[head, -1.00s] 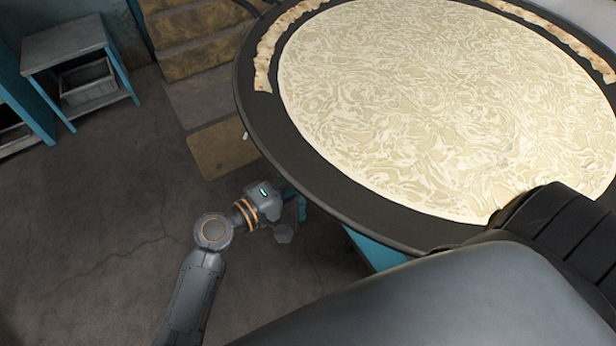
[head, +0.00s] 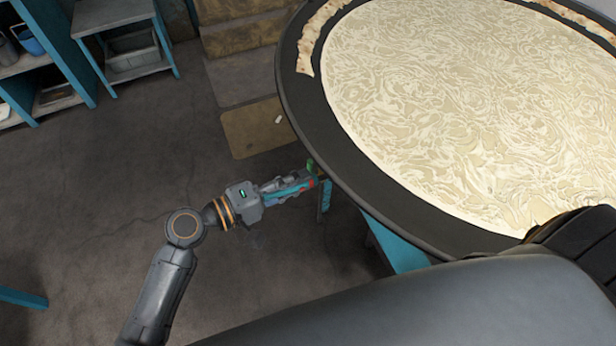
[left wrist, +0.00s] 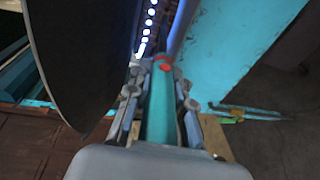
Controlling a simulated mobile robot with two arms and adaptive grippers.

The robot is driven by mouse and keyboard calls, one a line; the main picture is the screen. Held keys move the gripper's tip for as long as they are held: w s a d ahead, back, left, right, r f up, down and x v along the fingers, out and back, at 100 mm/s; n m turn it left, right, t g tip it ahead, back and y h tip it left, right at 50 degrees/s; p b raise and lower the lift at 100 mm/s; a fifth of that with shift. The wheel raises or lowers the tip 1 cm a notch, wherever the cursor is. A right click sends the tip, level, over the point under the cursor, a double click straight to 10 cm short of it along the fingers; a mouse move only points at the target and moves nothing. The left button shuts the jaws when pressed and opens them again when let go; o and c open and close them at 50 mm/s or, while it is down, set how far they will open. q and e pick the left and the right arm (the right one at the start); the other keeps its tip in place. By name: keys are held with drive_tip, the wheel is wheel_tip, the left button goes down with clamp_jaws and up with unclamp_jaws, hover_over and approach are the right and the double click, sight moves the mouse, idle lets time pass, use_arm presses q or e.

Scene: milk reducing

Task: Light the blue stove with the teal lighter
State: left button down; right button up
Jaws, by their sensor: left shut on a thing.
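My left gripper (head: 290,186) is shut on the teal lighter (left wrist: 160,105), which lies lengthwise between the fingers. The lighter has a red part (left wrist: 165,67) near its front end. In the head view the gripper is beside and below the pan's left rim. The blue stove shows as a turquoise side (head: 400,252) under the pan, and as a turquoise panel (left wrist: 232,45) in the left wrist view. A row of bright bluish-white spots (left wrist: 149,22) glows ahead of the lighter, beside the dark pan underside. My right gripper is not in view.
A wide black pan (head: 335,140) full of pale swirled liquid fills the right. A shelf (head: 112,12) with a bin stands at the back left. Steps (head: 240,45) rise at the back. The floor (head: 110,160) at left is clear.

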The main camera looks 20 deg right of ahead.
use_arm(q)
drive_tip(key=shift+a, duration=0.2)
drive_tip(key=a+b, duration=0.6)
drive_tip(key=a, duration=1.6)
drive_tip(key=shift+s, duration=0.4)
